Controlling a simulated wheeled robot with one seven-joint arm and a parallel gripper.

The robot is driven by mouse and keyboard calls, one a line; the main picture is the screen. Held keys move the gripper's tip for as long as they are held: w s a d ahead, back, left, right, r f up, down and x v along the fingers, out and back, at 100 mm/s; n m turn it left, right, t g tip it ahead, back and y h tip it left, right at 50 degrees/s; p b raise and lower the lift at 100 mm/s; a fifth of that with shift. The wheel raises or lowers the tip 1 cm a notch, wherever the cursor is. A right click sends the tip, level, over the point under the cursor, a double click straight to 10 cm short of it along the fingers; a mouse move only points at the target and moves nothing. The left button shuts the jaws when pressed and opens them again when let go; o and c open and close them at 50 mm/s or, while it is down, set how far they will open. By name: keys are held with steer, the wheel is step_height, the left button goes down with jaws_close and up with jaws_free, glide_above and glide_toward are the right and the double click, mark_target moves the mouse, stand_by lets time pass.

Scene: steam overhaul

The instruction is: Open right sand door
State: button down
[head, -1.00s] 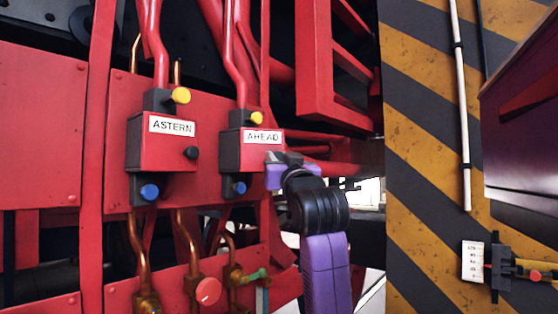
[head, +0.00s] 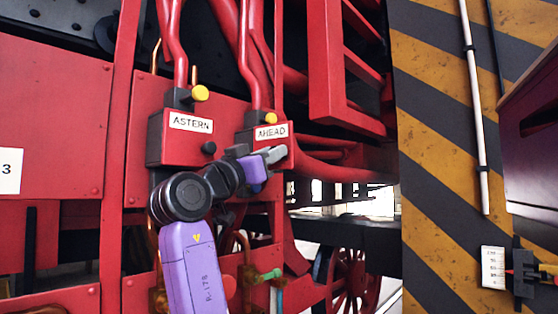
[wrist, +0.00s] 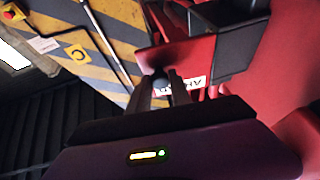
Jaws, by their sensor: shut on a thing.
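The right sand door is taken to be the red front of the box labelled AHEAD (head: 270,132); its label also shows upside down in the wrist view (wrist: 182,85). My gripper (head: 274,155) is at the lower part of this front. In the wrist view its two dark fingers (wrist: 161,84) are shut on a round black knob (wrist: 160,80) on the red face. The fingers and wrist hide much of the front in the head view. I cannot tell whether the door stands ajar. The box labelled ASTERN (head: 190,124), with its own black knob (head: 209,148), is to the left.
Yellow knobs (head: 256,117) sit above both boxes, below red pipes (head: 251,55). Copper pipes and a green-handled valve (head: 270,275) are below.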

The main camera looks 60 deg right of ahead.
steer(key=shift+w+a+m+g, duration=0.25)
steer(key=shift+a+m+g, duration=0.1)
steer(key=shift+g, duration=0.3)
steer(key=shift+w+a+m+g, duration=0.2)
steer(key=shift+m+g, duration=0.15)
steer(key=shift+g, duration=0.3)
steer(key=c, duration=1.2)
jaws_free()
steer(key=shift+f, duration=0.1)
steer(key=shift+b+v, duration=1.35)
steer(key=shift+v, duration=2.45)
steer(key=shift+w+a, duration=0.1)
